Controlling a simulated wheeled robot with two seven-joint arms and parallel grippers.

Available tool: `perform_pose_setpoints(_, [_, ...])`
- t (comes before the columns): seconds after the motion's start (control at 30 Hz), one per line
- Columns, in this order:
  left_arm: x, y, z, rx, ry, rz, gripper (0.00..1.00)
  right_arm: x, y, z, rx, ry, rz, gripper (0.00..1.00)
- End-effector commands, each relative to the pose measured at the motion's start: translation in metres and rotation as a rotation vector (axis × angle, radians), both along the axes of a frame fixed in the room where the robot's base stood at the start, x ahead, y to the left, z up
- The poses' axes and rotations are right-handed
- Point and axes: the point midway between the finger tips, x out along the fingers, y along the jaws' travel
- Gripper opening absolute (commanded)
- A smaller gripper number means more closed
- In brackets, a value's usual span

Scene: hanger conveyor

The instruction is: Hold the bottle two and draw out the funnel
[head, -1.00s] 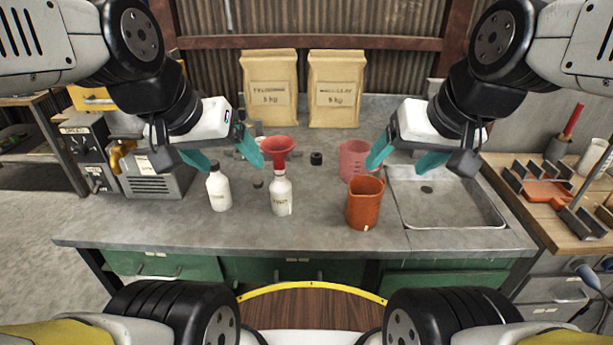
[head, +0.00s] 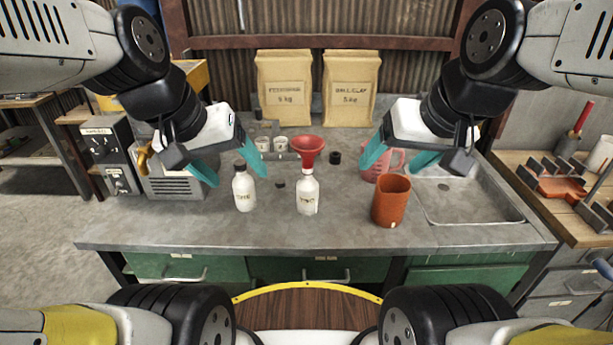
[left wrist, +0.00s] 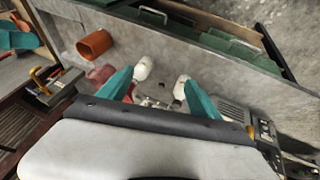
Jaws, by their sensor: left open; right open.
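A white bottle (head: 307,196) with a label stands upright on the bench, and a red funnel (head: 308,147) sits in its neck. Another white bottle (head: 244,192) with a dark cap stands to its left. My right gripper (head: 390,166) is open and empty, right of the funnel and over the pink jug.
An orange jug (head: 391,202) stands right of the funnel bottle, with a pink jug (head: 397,161) behind it. A sink (head: 465,205) lies to the right. Small cups (head: 281,144), a black cap (head: 335,158) and two paper bags (head: 285,90) stand behind. The bench's front strip is clear.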

Motion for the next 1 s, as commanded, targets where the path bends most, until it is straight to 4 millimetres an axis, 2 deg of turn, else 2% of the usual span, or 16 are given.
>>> perform_pose_setpoints(0.1, [0.003,-0.018,-0.025,-0.125,0.166,0.061,0.73,0.0,0.0,0.0,0.0,0.0,0.0,0.73])
perform_pose_setpoints(0.37, [0.016,-0.06,-0.064,-0.451,0.517,0.252,0.73,0.0,0.0,0.0,0.0,0.0,0.0,0.73])
perform_pose_setpoints(0.6, [0.048,-0.085,-0.092,-0.765,0.783,0.486,0.73,0.0,0.0,0.0,0.0,0.0,0.0,0.73])
perform_pose_setpoints(0.8, [0.088,-0.09,-0.121,-1.029,0.956,0.725,0.73,0.0,0.0,0.0,0.0,0.0,0.0,0.73])
perform_pose_setpoints(1.0, [0.13,-0.075,-0.164,-1.28,1.069,1.001,0.73,0.0,0.0,0.0,0.0,0.0,0.0,0.73])
